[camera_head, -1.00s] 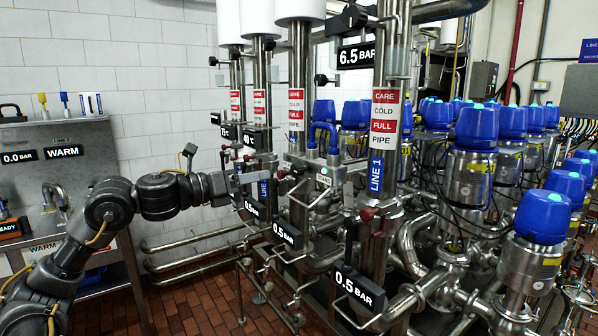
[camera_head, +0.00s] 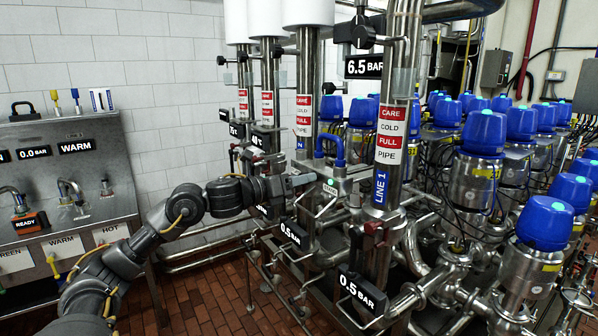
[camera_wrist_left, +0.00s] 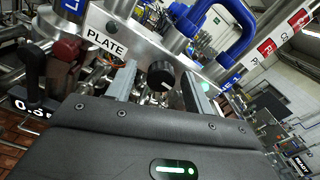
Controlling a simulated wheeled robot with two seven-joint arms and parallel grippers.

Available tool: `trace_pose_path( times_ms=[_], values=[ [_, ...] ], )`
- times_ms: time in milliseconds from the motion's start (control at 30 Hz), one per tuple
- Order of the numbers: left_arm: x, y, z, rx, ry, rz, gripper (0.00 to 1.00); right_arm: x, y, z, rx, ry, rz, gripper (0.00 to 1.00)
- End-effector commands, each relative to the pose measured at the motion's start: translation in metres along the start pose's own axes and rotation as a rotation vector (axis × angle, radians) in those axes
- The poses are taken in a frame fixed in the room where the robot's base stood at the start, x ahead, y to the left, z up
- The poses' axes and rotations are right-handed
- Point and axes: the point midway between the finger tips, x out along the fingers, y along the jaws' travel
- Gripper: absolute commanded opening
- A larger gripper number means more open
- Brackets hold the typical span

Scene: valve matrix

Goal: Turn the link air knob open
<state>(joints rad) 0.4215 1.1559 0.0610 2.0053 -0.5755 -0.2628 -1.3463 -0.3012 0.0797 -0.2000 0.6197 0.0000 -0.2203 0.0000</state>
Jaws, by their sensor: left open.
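A black round knob (camera_wrist_left: 160,78) with a pale mark sits on a metal block in the left wrist view, beside a tag reading PLATE (camera_wrist_left: 104,38). I cannot read any "link air" label. My left gripper (camera_head: 306,181) points right at the valve blocks in front of the pipes. In the left wrist view its two fingers (camera_wrist_left: 160,88) are open, one on each side of the knob. I cannot tell whether they touch it. In the head view the knob is too small or hidden to make out. My right gripper is not in view.
A blue U-shaped hose (camera_head: 330,146) rises just above the gripper. The LINE 1 pipe (camera_head: 388,150) stands to its right. A dark red-black handle (camera_wrist_left: 66,60) is left of the fingers in the wrist view. A steel panel (camera_head: 50,215) stands far left.

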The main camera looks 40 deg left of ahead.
Motion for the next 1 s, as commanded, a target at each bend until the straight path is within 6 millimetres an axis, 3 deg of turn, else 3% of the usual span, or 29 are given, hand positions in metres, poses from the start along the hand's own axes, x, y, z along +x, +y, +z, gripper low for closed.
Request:
trace_pose_path(
  times_ms=[400, 733, 1000],
  values=[
    [0.0068, -0.0004, -0.0010, 0.001, 0.002, -0.001, 0.52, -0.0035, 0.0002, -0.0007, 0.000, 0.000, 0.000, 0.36],
    [0.0064, -0.0002, -0.0010, 0.001, 0.002, 0.000, 0.09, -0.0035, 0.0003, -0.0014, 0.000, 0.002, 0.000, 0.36],
    [0.0063, 0.0006, -0.0016, -0.088, 0.001, 0.001, 0.07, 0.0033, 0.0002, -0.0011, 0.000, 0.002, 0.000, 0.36]
  ],
)
